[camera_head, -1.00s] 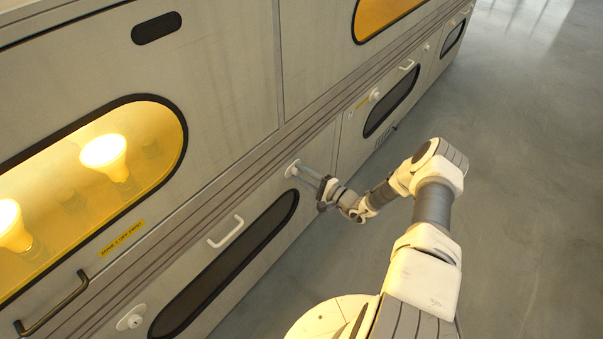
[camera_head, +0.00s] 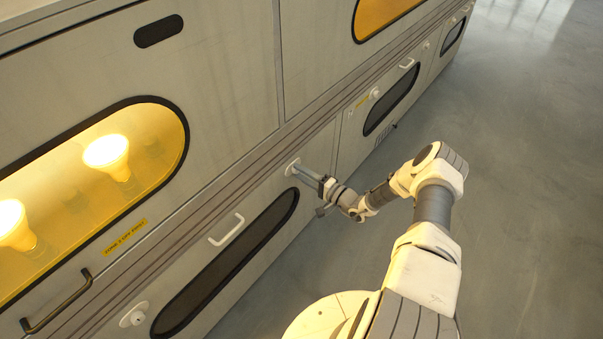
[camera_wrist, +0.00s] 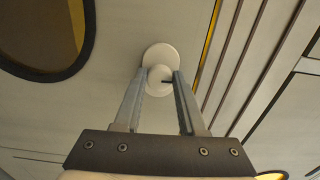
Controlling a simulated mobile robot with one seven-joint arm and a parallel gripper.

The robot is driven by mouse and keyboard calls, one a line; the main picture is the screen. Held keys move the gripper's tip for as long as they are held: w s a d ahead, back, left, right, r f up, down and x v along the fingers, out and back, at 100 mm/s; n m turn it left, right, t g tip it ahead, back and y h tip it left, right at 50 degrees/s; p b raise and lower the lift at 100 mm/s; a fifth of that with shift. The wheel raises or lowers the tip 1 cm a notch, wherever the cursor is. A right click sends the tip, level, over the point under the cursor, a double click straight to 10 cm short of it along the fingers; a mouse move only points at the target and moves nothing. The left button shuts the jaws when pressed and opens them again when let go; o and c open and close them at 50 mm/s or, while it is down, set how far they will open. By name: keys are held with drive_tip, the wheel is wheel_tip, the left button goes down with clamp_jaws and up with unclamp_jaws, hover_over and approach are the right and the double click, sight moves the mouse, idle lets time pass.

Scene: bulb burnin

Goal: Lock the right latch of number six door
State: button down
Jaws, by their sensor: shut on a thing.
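The lower door nearest my arm has a long dark window (camera_head: 230,262) and a white handle (camera_head: 226,230). Its right latch is a round white knob on a white disc (camera_wrist: 160,68), and a dark mark shows on the knob's right side. In the head view my gripper (camera_head: 297,170) reaches this latch at the door's upper right corner. In the wrist view my gripper (camera_wrist: 160,84) has one finger on each side of the knob and is shut on it. The door looks flush with the cabinet front. No door number is readable.
The same door's left latch (camera_head: 133,314) sits at its lower left. A dark bar handle (camera_head: 57,303) juts out from the upper door with the lit bulbs (camera_head: 107,153). Another lower door with a white latch (camera_head: 375,93) lies farther right. The grey floor (camera_head: 530,180) is clear.

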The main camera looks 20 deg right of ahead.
drive_tip(key=shift+d, duration=0.1)
drive_tip(key=shift+c, duration=2.4)
unclamp_jaws()
drive_tip(key=p+v, duration=0.3)
drive_tip(key=v, duration=1.4)
drive_tip(key=shift+s, duration=0.2)
